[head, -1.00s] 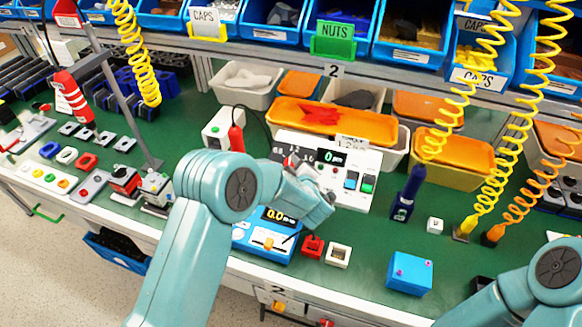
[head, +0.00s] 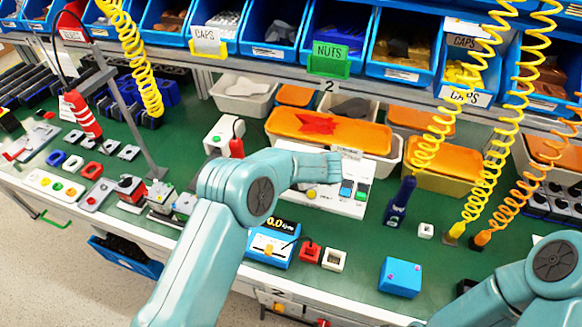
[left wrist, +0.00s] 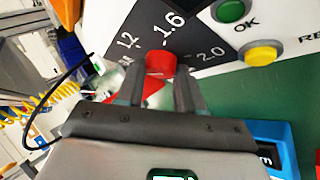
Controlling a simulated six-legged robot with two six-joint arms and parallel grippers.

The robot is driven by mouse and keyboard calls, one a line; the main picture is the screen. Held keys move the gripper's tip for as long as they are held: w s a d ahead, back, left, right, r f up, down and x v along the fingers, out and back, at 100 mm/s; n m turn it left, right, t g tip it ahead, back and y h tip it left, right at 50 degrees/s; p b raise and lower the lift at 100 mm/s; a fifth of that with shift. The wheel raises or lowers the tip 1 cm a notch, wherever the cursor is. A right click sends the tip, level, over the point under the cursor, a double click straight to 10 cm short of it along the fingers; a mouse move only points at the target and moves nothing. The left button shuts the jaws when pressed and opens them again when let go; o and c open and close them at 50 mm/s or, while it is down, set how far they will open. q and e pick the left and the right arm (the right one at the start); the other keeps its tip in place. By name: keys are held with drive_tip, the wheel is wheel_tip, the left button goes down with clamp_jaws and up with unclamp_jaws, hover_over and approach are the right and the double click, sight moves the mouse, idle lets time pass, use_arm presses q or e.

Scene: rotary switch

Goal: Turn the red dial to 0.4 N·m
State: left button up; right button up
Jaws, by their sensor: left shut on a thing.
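The red dial (left wrist: 160,64) shows in the left wrist view, on a dark scale plate (left wrist: 205,38) printed with 1.2, 1.6 and 2.0. My left gripper (left wrist: 158,80) has one finger on each side of the dial and is shut on it. In the head view my left arm covers the dial and most of the white panel (head: 348,207). The dial's pointer cannot be made out. A blue device (head: 270,246) in front of the panel has a display that seems to read 0.0. My right arm enters at the lower right; its gripper is not in view.
Green (left wrist: 230,10) and yellow (left wrist: 262,53) buttons sit close to the dial plate. A red block (head: 310,252), a white block (head: 334,260) and a blue box (head: 400,277) stand on the green bench. Orange-lidded bins (head: 330,130) are behind the panel.

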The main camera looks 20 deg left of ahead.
use_arm(q)
drive_tip(key=n+g+p, duration=0.1)
drive_tip(key=n+h+p, duration=0.1)
drive_tip(key=n, duration=0.1)
drive_tip(key=shift+w+a+r+g+h+p, duration=0.2)
drive_tip(key=shift+r+g+h+p, duration=0.1)
drive_tip(key=shift+r+g+p, duration=0.1)
drive_tip(key=n+g+h+p, duration=0.1)
drive_tip(key=n, duration=0.2)
drive_tip(key=shift+w+a+h+p, duration=0.1)
drive_tip(key=shift+a+h+p, duration=0.05)
drive_tip(key=shift+h+p, duration=0.2)
drive_tip(key=shift+a+f+n+g+h, duration=0.15)
drive_tip(key=shift+n+g+h, duration=0.1)
drive_tip(key=shift+n+h, duration=0.55)
drive_tip(key=shift+a+r+n+g+h, duration=0.1)
drive_tip(key=shift+n+g+h, duration=0.15)
drive_tip(key=shift+n+h, duration=0.55)
drive_tip(key=shift+f+n, duration=0.1)
drive_tip(key=shift+n, duration=0.2)
drive_tip(key=o, duration=0.7)
drive_tip(key=shift+o, duration=0.2)
wheel_tip(320, 180, up, 16)
drive_tip(key=s+d+b, duration=0.1)
drive_tip(key=s, duration=0.1)
drive_tip(key=shift+s+b, duration=0.15)
drive_tip(key=shift+b, duration=0.2)
